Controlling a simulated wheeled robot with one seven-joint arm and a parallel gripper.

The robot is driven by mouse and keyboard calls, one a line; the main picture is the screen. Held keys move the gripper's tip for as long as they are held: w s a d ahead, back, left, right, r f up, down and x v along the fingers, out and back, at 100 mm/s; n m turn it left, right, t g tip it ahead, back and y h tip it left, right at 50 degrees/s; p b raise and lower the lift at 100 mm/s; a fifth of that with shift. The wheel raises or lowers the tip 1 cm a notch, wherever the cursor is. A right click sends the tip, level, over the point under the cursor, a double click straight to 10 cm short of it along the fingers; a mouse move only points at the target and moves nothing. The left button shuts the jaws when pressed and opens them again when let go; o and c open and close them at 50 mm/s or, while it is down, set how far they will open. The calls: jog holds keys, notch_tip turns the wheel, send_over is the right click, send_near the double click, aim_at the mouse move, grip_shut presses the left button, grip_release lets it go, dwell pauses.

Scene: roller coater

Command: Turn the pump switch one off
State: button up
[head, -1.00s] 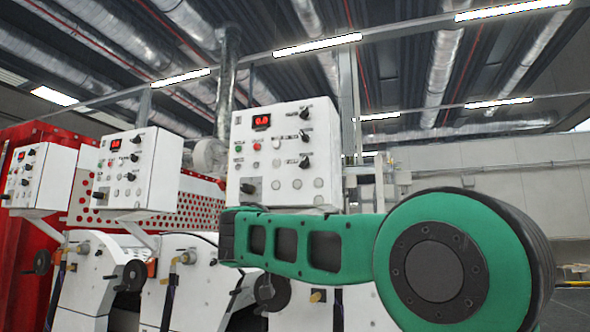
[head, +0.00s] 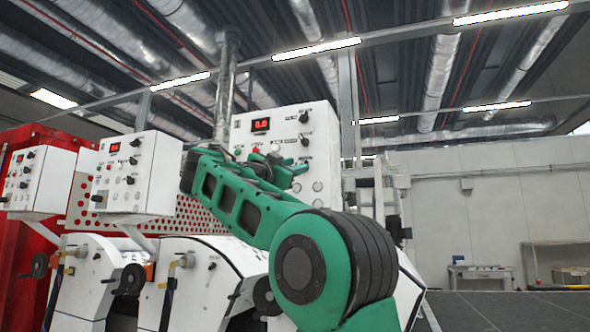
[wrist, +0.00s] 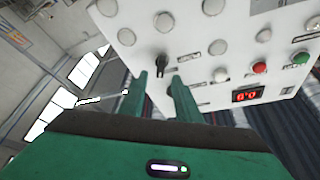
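The white control panel (head: 325,150) at the right carries black rotary switches, buttons and a red display. An upper switch (head: 305,117) and one below it (head: 303,139) show in its right column. The label words are too small to read, so I cannot tell which is pump switch one. My gripper (head: 296,170) is at the panel's front, over its middle. In the wrist view the panel appears upside down. There my gripper (wrist: 160,76) is open, its two green fingers apart, with a black switch (wrist: 162,66) just beyond the gap. Contact cannot be seen.
Two similar panels (head: 135,172) (head: 38,180) stand to the left above white machine housings (head: 205,262). Open floor (head: 510,310) and a small table (head: 480,272) lie to the right.

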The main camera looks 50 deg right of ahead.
jog(key=x, duration=0.5)
jog(key=shift+a, duration=0.1)
